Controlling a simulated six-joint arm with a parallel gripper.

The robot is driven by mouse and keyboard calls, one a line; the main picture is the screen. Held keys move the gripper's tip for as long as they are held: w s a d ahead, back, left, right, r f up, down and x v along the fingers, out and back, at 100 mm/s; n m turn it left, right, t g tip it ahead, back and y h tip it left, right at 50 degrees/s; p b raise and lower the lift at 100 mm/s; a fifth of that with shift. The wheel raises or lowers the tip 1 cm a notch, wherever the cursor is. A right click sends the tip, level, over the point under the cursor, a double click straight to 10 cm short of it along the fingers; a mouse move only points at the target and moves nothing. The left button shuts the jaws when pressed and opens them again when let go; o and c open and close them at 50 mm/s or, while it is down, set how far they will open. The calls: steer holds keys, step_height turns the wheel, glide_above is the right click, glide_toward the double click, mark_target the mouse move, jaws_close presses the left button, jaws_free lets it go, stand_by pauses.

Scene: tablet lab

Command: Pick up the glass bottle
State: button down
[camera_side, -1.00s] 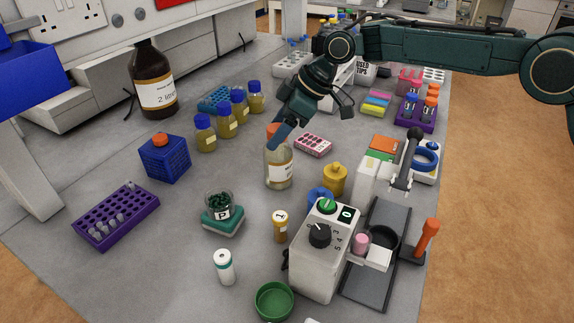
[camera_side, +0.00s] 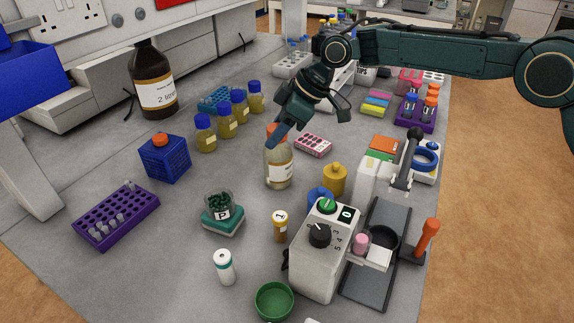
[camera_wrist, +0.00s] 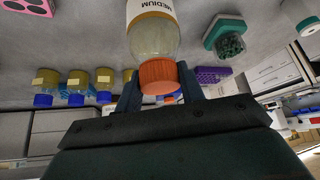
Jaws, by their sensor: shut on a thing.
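The glass bottle (camera_side: 279,172) has an orange cap, a white label and pale contents. It stands upright in the middle of the bench in the side view. My gripper (camera_side: 272,140) reaches down to it from above and is shut on its upper part near the cap. In the wrist view the bottle (camera_wrist: 153,42) shows its label reading MEDIUM, and its orange cap lies between the two fingers of my gripper (camera_wrist: 160,88). I cannot tell whether the bottle's base touches the bench.
Blue-capped bottles (camera_side: 229,122) stand behind to the left. A yellow container (camera_side: 335,180) and a pink-and-white rack (camera_side: 312,145) are close on the right. A small labelled vial (camera_side: 281,226) and a white machine (camera_side: 318,255) stand in front. Bare bench lies to the bottle's left.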

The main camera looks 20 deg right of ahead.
steer(key=shift+r, duration=0.2)
step_height(320, 180, up, 8)
steer(key=shift+w+r, duration=0.1)
steer(key=shift+r, duration=0.65)
stand_by(0.3)
steer(key=shift+r, duration=0.1)
stand_by(0.6)
steer(key=shift+d, duration=0.1)
